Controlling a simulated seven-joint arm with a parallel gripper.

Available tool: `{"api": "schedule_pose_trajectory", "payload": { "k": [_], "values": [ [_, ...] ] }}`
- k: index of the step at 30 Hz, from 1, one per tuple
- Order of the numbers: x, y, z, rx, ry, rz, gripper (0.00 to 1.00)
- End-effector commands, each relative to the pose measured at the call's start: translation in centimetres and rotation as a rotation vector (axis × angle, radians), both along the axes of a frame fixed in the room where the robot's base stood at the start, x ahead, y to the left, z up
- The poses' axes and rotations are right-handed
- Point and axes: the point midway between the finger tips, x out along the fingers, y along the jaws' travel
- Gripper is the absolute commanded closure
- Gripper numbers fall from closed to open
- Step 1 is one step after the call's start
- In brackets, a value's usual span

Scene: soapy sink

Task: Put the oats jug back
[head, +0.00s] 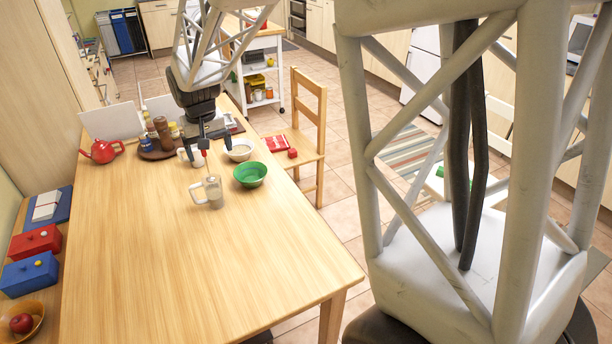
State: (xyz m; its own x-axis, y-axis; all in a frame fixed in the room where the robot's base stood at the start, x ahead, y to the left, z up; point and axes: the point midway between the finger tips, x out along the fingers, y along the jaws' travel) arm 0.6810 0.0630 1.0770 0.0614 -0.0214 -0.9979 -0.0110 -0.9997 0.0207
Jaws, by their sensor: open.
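A clear jug (213,193) with a handle on its left side stands upright on the wooden table. It has pale contents that look like oats, and I take it for the oats jug. My gripper (205,148) is open and empty, pointing down above and slightly behind the jug. It looks apart from the jug, though the exact gap is hard to judge. The fingers are small and partly merge with the things behind them.
A green bowl (250,175) and a white bowl (239,150) stand right of the jug. Behind are a round tray (152,155) with bottles and jars, and a red teapot (102,151). The table's (190,270) near part is clear. A chair (309,130) stands at the right edge.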

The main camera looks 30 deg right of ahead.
Motion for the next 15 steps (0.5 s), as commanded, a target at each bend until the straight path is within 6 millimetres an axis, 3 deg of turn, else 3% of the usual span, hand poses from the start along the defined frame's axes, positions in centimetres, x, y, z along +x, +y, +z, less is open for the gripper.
{"api": "schedule_pose_trajectory", "payload": {
  "k": [1,3,15],
  "values": [
    [-1.2,-0.3,1.7,0.003,-0.022,0.0,0.09],
    [-2.9,-0.8,2.6,0.004,-0.029,-0.001,0.09],
    [-12.4,-3.2,6.2,0.009,-0.068,-0.004,0.09]
  ]
}}
